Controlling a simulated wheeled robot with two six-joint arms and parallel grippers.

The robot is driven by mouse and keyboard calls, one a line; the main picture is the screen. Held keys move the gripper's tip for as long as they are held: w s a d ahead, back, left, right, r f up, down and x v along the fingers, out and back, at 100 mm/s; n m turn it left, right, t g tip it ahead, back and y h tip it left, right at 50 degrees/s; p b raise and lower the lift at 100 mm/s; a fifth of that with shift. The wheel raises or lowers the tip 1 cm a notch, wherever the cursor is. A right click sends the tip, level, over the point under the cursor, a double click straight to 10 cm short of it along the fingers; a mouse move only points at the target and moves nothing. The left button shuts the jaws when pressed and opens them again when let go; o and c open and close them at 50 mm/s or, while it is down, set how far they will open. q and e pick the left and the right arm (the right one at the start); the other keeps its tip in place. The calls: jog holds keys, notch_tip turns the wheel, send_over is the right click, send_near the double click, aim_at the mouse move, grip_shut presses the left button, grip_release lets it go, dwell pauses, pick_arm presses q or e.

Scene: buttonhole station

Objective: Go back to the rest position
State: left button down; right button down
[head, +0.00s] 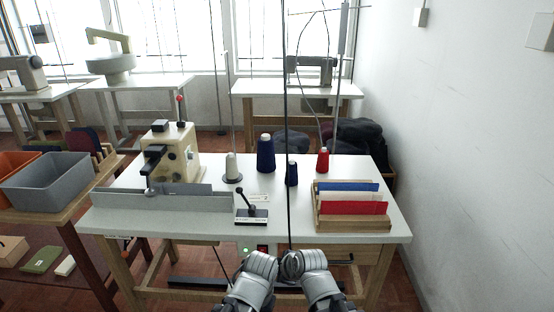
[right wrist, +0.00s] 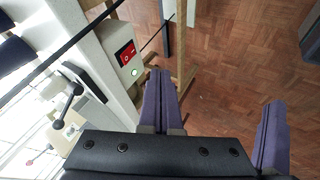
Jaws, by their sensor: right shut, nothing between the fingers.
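My left arm's end (head: 256,268) and my right arm's end (head: 312,268) show low in the middle of the head view, close together, in front of the table's front edge. Their fingers cannot be made out there. The white worktable (head: 300,236) stands just ahead.
The table carries a cream buttonhole machine (head: 182,158), a grey fence (head: 190,202), a small lever device (head: 252,210), thread cones (head: 266,155) and a wooden rack (head: 352,224) of coloured cards. A red switch (right wrist: 125,53) is on the table front. A grey bin (head: 45,188) stands left.

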jog(key=s+d+f+m+g+h, duration=0.2)
jog(key=s+d+m+g, duration=0.15)
jog(key=d+m, duration=0.5)
jog(key=s+d+f+m+g+h, duration=0.2)
jog(key=s+d+f+m, duration=0.15)
jog(key=d+m, duration=0.5)
jog(key=s+a+r+n+p, duration=0.1)
jog(key=s+a+r+p, duration=0.1)
jog(key=r+p, duration=0.4)
jog(key=s+a+r+n+g+h+p, duration=0.1)
jog(key=s+a+r+p, duration=0.1)
jog(key=a+r+p, duration=0.3)
jog(key=s+a+r+n+p, duration=0.2)
jog(key=a+r+p, duration=0.1)
jog(key=r+p, duration=0.6)
jog(key=shift+s+a+r, duration=0.2)
jog(key=shift+a+r, duration=0.05)
